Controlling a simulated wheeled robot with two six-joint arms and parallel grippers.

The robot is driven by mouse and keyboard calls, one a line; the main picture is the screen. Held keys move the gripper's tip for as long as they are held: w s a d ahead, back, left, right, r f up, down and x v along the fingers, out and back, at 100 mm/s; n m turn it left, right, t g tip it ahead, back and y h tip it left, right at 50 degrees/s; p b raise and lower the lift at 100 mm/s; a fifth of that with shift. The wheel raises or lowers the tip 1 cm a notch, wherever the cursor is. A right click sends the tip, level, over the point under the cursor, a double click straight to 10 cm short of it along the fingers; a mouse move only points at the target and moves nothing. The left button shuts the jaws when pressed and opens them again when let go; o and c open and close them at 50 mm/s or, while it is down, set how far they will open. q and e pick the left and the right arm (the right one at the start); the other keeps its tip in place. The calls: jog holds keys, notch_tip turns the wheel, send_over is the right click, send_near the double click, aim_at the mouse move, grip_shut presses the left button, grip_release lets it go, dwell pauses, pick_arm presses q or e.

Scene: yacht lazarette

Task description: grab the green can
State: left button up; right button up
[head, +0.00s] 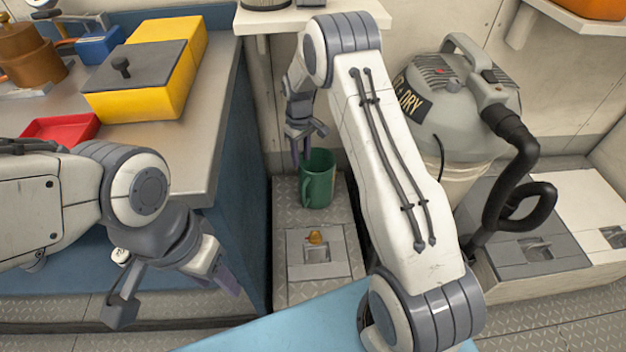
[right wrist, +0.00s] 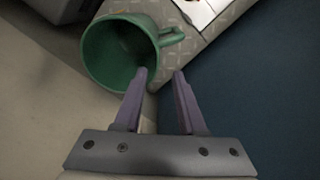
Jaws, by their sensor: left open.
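The green can (head: 318,182) looks like a mug with a side handle. It stands on the grey tread-plate locker top in the gap between the workbench and the vacuum. In the right wrist view the can (right wrist: 98,62) shows its open mouth and handle. My right gripper (head: 301,150) points down just above the can. Its fingers (right wrist: 160,73) are apart; the left fingertip overlaps the can's mouth and the right one is outside it, beside the handle. I cannot tell whether they touch it. My left gripper (head: 176,293) is open and empty at lower left.
A steel-topped workbench (head: 200,150) at left holds a yellow box (head: 150,75) with a grey lid, and a red tray (head: 62,130). A wet/dry vacuum (head: 455,100) with a black hose stands at right. A small orange-brown object (head: 315,237) lies in front of the can.

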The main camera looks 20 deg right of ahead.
aim_at(305, 177)
jog(key=f, duration=0.2)
jog(key=d+f+b, duration=0.1)
jog(key=f, duration=0.1)
jog(key=shift+s+f, duration=0.1)
jog(key=shift+f, duration=0.2)
notch_tip(305, 177, down, 5)
jog(key=shift+r+b, duration=0.1)
jog(key=shift+b, duration=0.7)
grip_shut()
dwell(0.4)
